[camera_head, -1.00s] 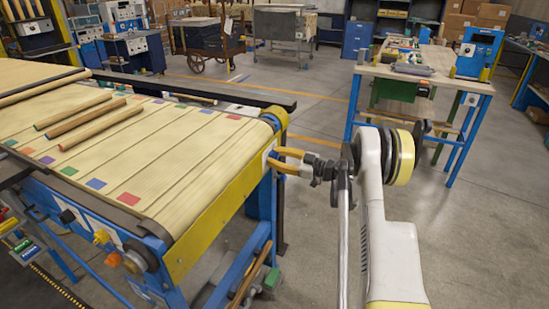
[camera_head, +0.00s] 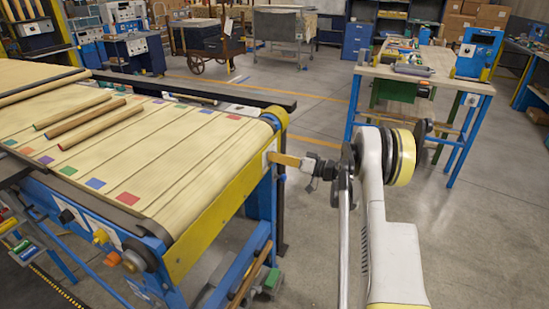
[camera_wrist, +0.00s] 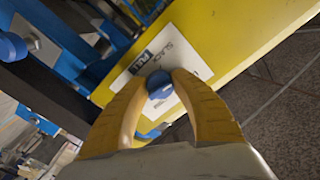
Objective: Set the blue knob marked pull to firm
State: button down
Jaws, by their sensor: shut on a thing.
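The blue knob (camera_wrist: 159,86) sits on a white label plate on the yellow end panel (camera_wrist: 235,40). The plate (camera_wrist: 140,66) reads "PULL" and "SLACK"; its other part is covered by the fingers. My gripper (camera_wrist: 162,80) is shut on the knob, one orange finger on each side. The knob's pointer and setting cannot be made out. In the head view my gripper (camera_head: 276,158) reaches from the right to the belt table's yellow end, and its fingers hide the knob.
The belt table (camera_head: 190,160) carries several wooden rods and coloured squares. An orange knob (camera_head: 112,259) is on its front side. Another blue knob (camera_wrist: 12,46) shows at left in the wrist view. A workbench (camera_head: 440,80) stands behind my arm.

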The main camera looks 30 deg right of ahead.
jog(key=m, duration=1.2)
jog(key=shift+m, duration=0.3)
jog(key=m, duration=1.2)
jog(key=shift+r, duration=0.1)
jog(key=shift+m, duration=0.4)
jog(key=c, duration=1)
grip_release()
jog(key=shift+c, duration=0.2)
